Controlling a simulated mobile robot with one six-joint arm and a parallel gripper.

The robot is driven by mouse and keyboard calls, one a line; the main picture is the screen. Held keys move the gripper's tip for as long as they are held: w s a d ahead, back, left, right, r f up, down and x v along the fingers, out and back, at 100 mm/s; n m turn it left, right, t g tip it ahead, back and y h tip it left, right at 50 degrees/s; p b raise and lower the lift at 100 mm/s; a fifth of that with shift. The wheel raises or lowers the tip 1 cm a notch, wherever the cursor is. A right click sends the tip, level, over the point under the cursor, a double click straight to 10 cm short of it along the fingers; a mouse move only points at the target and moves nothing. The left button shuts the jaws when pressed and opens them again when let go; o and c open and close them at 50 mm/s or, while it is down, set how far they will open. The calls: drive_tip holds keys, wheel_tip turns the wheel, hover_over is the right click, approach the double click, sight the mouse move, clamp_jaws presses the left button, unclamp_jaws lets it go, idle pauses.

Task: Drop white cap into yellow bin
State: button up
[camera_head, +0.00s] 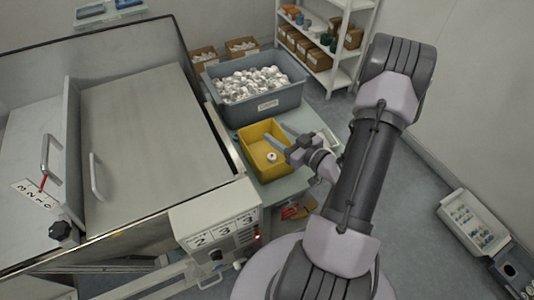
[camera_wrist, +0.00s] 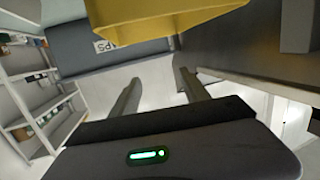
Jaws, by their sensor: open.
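The yellow bin (camera_head: 252,135) stands on a pale table in front of the large grey bin. A small white cap (camera_head: 271,157) lies inside it, towards the near end. My gripper (camera_head: 276,132) is open over the right part of the yellow bin, with its two fingers apart. I see nothing held between them. In the wrist view the open fingers (camera_wrist: 160,76) also show empty, and part of the yellow bin (camera_wrist: 165,20) fills the top edge. The bin's inside is hidden in that view.
The grey bin (camera_head: 228,112), heaped with white caps, stands behind the yellow bin. A large machine with a handled panel (camera_head: 150,125) is on the left. Shelves (camera_head: 330,75) with boxes stand at the back. A tray of small parts (camera_head: 472,222) is at the far right.

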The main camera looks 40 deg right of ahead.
drive_tip(key=s+r+p, duration=0.2)
drive_tip(key=s+p, duration=0.1)
drive_tip(key=s, duration=1.1)
drive_tip(key=shift+s+d, duration=0.2)
drive_tip(key=shift+s, duration=0.1)
drive_tip(key=shift+r, duration=0.1)
